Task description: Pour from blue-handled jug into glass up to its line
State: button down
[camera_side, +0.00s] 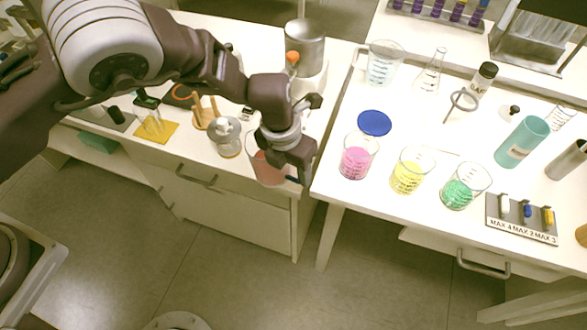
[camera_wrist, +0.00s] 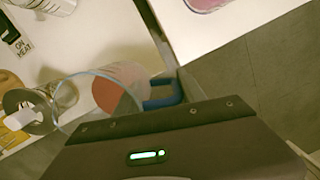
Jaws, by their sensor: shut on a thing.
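The clear jug (camera_side: 267,169) with reddish liquid is at the front right corner of the left counter. It looks roughly upright; I cannot tell whether it touches the counter. Its blue handle (camera_side: 293,180) is partly covered by my gripper (camera_side: 297,172), which is shut on it. On the right table stand beakers of pink (camera_side: 357,160), yellow (camera_side: 408,174) and green (camera_side: 461,188) liquid. Their fill lines are too small to read.
A gap separates the left counter from the right table (camera_side: 340,185). A "MAX" plate with small coloured pieces (camera_side: 522,218) lies at the right. A blue disc (camera_side: 374,123), ring stand (camera_side: 461,100) and teal cylinder (camera_side: 522,142) stand behind.

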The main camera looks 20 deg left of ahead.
jog(key=shift+w+a+r+h, duration=0.1)
jog(key=shift+a+h, duration=0.2)
jog(key=shift+h, duration=0.2)
jog(key=shift+w+a+r+g+h, duration=0.2)
jog(key=shift+a+r+g+h, duration=0.15)
jog(key=shift+a+r+h, duration=0.4)
jog(key=shift+w+a+r+g+h, duration=0.2)
jog(key=shift+a+r+g+h, duration=0.2)
jog(key=shift+h, duration=0.55)
dwell(0.5)
jog(key=shift+w+a+r+g+h, duration=0.15)
jog(key=shift+a+r+h, duration=0.35)
jog(key=shift+r, duration=0.3)
jog(key=shift+w+a+r+g+h, duration=0.1)
jog(key=shift+a+r+h, duration=0.4)
jog(key=shift+r, duration=0.25)
dwell(0.9)
jog(key=shift+w+a+r+n+g+h, duration=0.15)
jog(key=shift+a+r+h, duration=0.1)
jog(key=shift+r+h, duration=0.3)
jog(key=shift+a+r+n+g+h, duration=0.1)
jog(key=shift+a+r+h, duration=0.15)
jog(key=shift+r+h, duration=0.25)
jog(key=shift+w+a+r+n+g+h, duration=0.15)
jog(key=shift+a+r+h, duration=0.1)
jog(key=shift+r+h, duration=0.3)
dwell(1.0)
jog(key=shift+d+y, duration=0.1)
jog(key=shift+y, duration=0.2)
